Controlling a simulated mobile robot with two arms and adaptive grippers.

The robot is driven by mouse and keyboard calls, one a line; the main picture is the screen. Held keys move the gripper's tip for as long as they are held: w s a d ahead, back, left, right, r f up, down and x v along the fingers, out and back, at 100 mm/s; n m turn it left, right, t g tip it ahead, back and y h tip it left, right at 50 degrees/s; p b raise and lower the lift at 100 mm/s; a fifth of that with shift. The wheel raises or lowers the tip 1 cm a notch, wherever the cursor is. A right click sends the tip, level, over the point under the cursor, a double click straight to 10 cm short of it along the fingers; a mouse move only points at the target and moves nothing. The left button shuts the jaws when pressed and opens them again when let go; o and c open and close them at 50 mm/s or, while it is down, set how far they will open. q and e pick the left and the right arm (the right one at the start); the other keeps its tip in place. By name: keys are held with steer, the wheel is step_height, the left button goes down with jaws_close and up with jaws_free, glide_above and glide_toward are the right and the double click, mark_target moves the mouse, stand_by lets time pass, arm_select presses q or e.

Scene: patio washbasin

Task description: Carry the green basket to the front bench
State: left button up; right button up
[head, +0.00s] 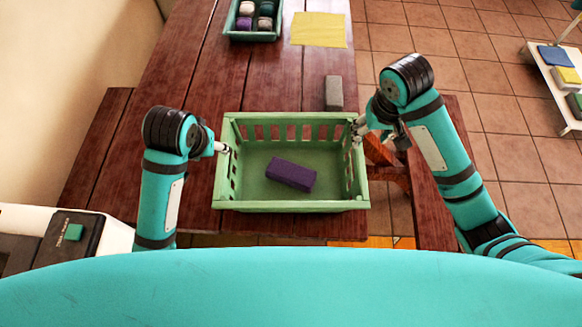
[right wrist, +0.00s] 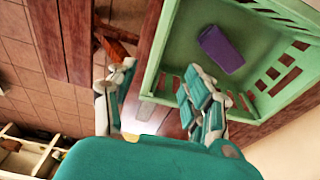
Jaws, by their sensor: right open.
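The green basket (head: 291,206) stands upright on the near end of the dark red wooden table (head: 185,75). A purple block (head: 291,174) lies inside it. My right gripper (head: 357,133) is at the basket's right wall. In the right wrist view the right gripper (right wrist: 158,112) has its fingers spread, with the basket's rim (right wrist: 160,50) seen between them; contact is unclear. My left gripper (head: 226,149) is at the basket's left wall, its fingers too small to read. Wooden benches show at the left (head: 98,135) and right (head: 428,215); which is the front bench is unclear.
A grey block (head: 334,93) stands just beyond the basket's right back corner. A white shelf (head: 548,68) stands far right on open tiled floor. A white counter (head: 112,234) is near left.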

mark_target(222, 157)
arm_select(q)
steer(key=x, duration=1.3)
steer(key=shift+f, duration=0.2)
arm_select(e)
steer(key=f, duration=0.4)
steer(key=w+f, duration=0.1)
steer(key=f, duration=0.4)
steer(key=w+f, duration=0.1)
steer(key=f, duration=0.3)
steer(key=shift+f, duration=0.15)
arm_select(q)
jaws_close()
arm_select(e)
jaws_close()
steer(key=shift+d, duration=0.1)
arm_select(q)
steer(key=shift+a+r, duration=0.1)
